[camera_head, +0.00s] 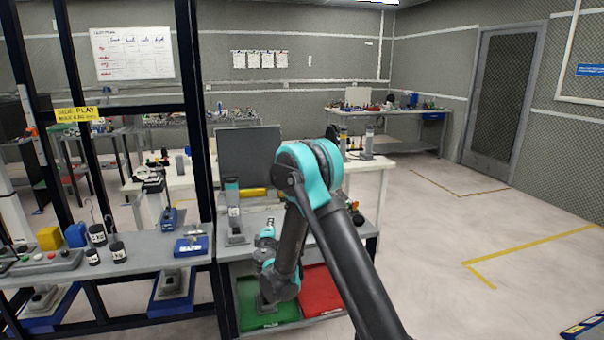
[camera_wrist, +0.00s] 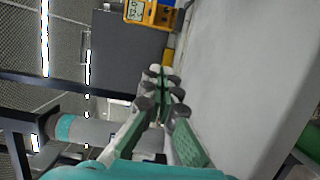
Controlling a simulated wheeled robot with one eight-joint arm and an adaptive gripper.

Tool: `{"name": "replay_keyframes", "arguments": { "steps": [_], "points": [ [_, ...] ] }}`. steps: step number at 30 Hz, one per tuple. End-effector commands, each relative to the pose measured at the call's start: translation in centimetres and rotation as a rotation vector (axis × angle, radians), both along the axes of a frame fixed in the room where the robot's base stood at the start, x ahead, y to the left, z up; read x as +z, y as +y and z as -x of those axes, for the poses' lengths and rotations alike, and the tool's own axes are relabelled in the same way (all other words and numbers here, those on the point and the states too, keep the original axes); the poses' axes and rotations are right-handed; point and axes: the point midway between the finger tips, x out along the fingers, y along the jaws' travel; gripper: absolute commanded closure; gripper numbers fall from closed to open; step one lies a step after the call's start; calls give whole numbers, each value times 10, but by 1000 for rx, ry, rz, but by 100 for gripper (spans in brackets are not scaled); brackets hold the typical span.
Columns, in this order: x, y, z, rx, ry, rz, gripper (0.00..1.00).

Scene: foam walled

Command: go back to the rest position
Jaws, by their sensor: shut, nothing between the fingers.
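My gripper (camera_wrist: 160,85) shows in the wrist view with its green-sided, dark-jointed fingers together and nothing between them. It is over or near a grey bench top (camera_wrist: 225,75); the exact gap cannot be told. In the head view my teal and dark arm rises from the bottom right, bends at a high elbow and drops toward the bench front. The fingers cannot be made out clearly there.
A green bin (camera_head: 252,311) and a red bin (camera_head: 320,292) sit under the bench. A yellow meter (camera_wrist: 158,14) and a dark panel (camera_wrist: 122,48) lie beyond my fingers. A dark-framed shelf (camera_head: 150,250) stands left. The floor (camera_head: 440,240) at right is open.

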Motion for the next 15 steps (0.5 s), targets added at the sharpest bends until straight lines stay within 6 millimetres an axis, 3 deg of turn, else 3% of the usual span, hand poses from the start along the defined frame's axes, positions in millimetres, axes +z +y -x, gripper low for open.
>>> {"name": "replay_keyframes", "arguments": {
  "steps": [8, 15],
  "points": [
    [11, -35, 1, -60, 41, -61, 100],
    [22, -78, 7, -138, 96, -141, 100]
  ]
}}
